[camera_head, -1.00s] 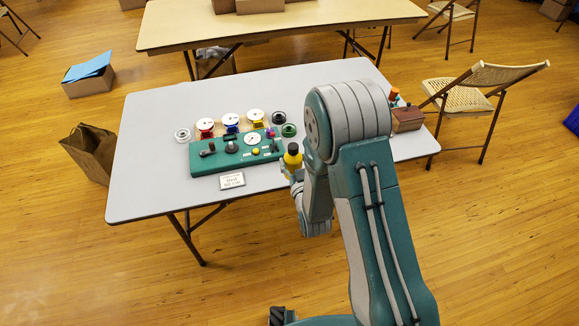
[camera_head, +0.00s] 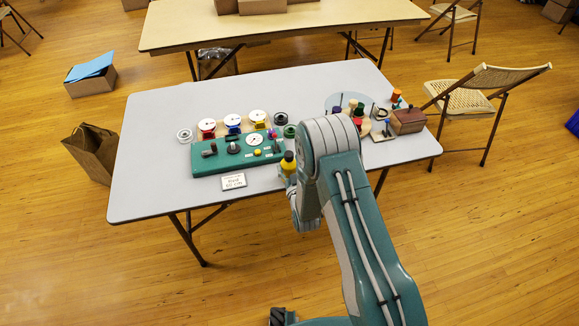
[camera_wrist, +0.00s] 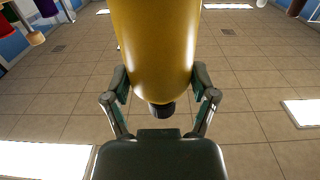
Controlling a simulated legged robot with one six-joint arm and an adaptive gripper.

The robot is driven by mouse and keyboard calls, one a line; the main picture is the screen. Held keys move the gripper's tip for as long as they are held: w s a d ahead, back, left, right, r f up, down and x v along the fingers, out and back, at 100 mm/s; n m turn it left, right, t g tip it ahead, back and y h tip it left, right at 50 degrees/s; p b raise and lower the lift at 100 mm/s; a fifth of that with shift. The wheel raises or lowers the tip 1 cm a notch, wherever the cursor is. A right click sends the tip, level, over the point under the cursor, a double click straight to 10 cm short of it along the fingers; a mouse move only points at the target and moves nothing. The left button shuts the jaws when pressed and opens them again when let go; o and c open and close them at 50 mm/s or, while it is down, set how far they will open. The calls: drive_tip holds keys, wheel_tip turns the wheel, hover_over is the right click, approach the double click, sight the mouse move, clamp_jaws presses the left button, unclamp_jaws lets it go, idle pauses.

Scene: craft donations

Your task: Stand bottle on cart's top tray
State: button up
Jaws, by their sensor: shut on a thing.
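In the head view the gripper is mostly hidden behind my own arm. I cannot tell whether the bottle touches the table. I see no cart in either view.
The grey table (camera_head: 150,160) holds a green board (camera_head: 205,165), several spools, a small sign (camera_head: 233,181) and a wooden box (camera_head: 408,121). A brown bag (camera_head: 92,150) stands left of it. A folding chair (camera_head: 480,95) stands at the right. Floor in front is clear.

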drive_tip(key=o, duration=1.2)
drive_tip(key=shift+f, duration=0.1)
drive_tip(key=v, duration=1.2)
